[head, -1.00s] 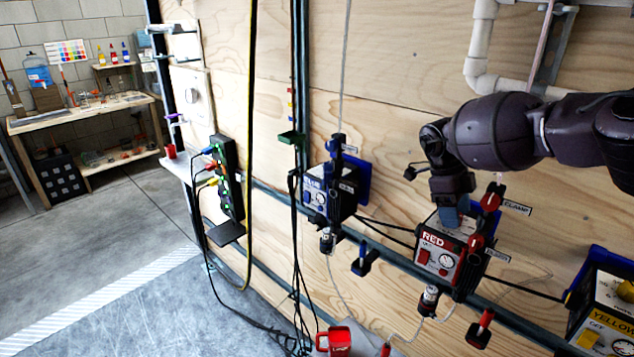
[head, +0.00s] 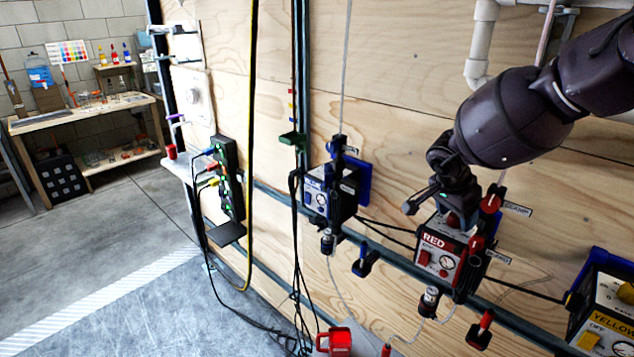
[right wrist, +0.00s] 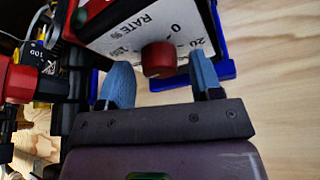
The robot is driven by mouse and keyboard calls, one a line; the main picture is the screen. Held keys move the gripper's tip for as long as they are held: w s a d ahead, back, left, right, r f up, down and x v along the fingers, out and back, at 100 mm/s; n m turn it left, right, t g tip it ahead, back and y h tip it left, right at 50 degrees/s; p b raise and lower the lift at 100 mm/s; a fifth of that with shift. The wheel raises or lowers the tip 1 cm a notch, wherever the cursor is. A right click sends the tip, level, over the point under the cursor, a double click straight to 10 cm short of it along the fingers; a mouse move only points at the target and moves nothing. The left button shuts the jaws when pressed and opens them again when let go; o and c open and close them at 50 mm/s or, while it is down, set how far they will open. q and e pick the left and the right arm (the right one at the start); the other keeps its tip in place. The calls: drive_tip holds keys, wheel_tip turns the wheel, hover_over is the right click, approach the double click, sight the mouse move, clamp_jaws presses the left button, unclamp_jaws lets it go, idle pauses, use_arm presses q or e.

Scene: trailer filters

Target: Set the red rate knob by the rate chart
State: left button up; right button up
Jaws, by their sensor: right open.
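The red pump box (head: 436,256), labelled RED, hangs on the plywood wall at the right of the head view, with a red knob and a round gauge on its front. In the right wrist view, the red rate knob (right wrist: 158,60) sits on a white dial face (right wrist: 120,37) marked RATE %, with 0 and 20 readable. My right gripper (right wrist: 160,64) is open, with one blue finger on each side of the knob. A gap shows on both sides. In the head view it is at the top of the red box (head: 457,214). I cannot identify the rate chart.
A blue pump box (head: 331,193) is to the left and a yellow one (head: 608,305) to the right. Dark hoses and a rail (head: 400,268) run along the wall. A workbench (head: 85,112) is far left.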

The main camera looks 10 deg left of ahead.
drive_tip(key=shift+n+t+y, duration=0.3)
drive_tip(key=shift+n, duration=0.8)
drive_tip(key=b+v, duration=0.1)
drive_tip(key=v, duration=1)
drive_tip(key=s+a+m+y, duration=0.3)
drive_tip(key=a+m+y, duration=0.1)
drive_tip(key=a, duration=0.8)
drive_tip(key=s+a+m+y, duration=0.4)
drive_tip(key=a+y, duration=0.2)
drive_tip(key=a, duration=0.7)
drive_tip(key=shift+s+a+r+m, duration=0.2)
drive_tip(key=shift+s+m, duration=0.1)
